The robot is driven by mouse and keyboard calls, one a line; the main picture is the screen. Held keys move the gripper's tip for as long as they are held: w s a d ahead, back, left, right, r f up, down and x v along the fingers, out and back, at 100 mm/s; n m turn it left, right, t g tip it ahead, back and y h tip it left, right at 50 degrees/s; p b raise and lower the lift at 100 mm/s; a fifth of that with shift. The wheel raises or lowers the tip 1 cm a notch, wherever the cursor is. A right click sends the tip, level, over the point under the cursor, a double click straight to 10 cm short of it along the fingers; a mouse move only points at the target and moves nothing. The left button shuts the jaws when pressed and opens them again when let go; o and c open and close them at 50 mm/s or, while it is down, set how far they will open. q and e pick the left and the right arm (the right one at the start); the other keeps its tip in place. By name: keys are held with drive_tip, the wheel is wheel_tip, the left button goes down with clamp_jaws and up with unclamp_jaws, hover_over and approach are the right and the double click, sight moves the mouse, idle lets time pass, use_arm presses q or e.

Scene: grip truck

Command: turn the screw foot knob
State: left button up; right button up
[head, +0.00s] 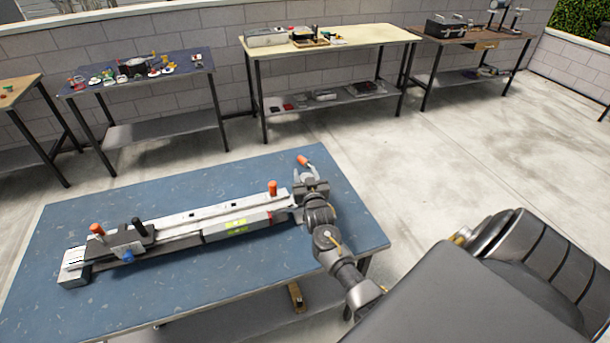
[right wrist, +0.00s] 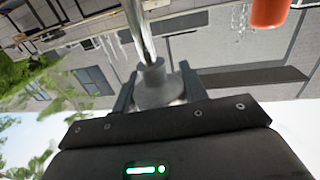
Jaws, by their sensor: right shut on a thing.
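A long silver-grey rail device (head: 180,228) lies across the blue table. Its left end carries a dark carriage with an orange knob (head: 97,229), a black knob (head: 139,226) and a blue knob (head: 128,256). Another orange handle (head: 273,187) stands upright near its right end. My right gripper (head: 307,174) is at that right end. In the right wrist view it is shut on a grey round knob piece (right wrist: 157,88), with a shiny metal rod (right wrist: 142,35) running from it. An orange-tipped handle (head: 302,160) is just beyond the gripper. My left gripper is not in view.
The blue table (head: 255,268) is bare in front of the rail and behind it. Side tables with small items stand along the wall, including a cream one (head: 370,37) and a dark blue one (head: 190,60). Open floor (head: 450,130) lies to the right.

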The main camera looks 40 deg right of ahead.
idle(0.5)
drive_tip(key=o, duration=1)
drive_tip(key=shift+s, duration=0.1)
drive_tip(key=shift+s+a+f, duration=0.1)
drive_tip(key=shift+s+a, duration=0.1)
drive_tip(key=shift+s, duration=0.05)
drive_tip(key=b+v, duration=0.2)
drive_tip(key=v, duration=0.8)
